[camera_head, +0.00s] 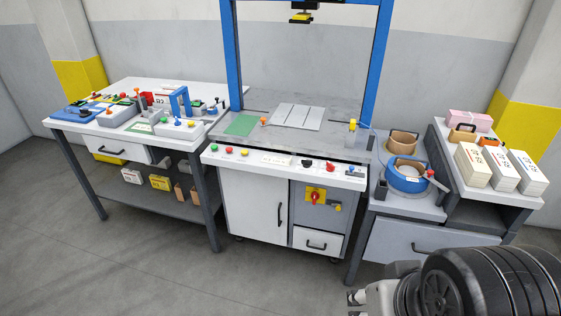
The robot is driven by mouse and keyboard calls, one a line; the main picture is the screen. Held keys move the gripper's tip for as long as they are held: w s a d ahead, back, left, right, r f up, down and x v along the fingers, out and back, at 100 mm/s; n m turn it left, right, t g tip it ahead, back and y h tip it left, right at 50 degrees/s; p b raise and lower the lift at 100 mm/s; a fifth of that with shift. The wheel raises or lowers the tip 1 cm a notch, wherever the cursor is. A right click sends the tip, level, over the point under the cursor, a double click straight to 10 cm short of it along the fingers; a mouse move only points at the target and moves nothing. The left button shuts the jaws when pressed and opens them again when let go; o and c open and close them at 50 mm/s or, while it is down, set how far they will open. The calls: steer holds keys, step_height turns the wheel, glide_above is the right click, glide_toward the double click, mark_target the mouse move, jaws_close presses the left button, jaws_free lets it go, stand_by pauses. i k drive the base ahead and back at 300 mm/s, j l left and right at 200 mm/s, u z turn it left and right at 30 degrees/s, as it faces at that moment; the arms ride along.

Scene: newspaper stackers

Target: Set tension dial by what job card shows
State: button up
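My gripper (356,301) is at the bottom edge, low in front of the machine and far from its panel. It is small and partly cut off, so I cannot tell if it is open. The strapping machine's front panel (225,153) carries coloured buttons, a pale label strip (277,160), a small dark knob (306,163), a red control (330,166) and a blue-topped control (351,170). I cannot tell which control is the tension dial.
The left bench (150,84) is crowded with tools and small boxes. The machine's blue frame (377,70) rises behind the panel. A blue strap reel (407,177) and newspaper stacks (502,166) stand at the right. The floor (150,270) in front is clear.

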mark_target(306, 163)
steer(key=i+u, duration=0.15)
steer(key=i, duration=0.3)
steer(key=i+l+u, duration=0.15)
steer(key=i, duration=0.25)
steer(key=i+l+u, duration=0.2)
steer(key=i, duration=0.25)
steer(key=i+l+u, duration=0.15)
steer(key=i, duration=0.25)
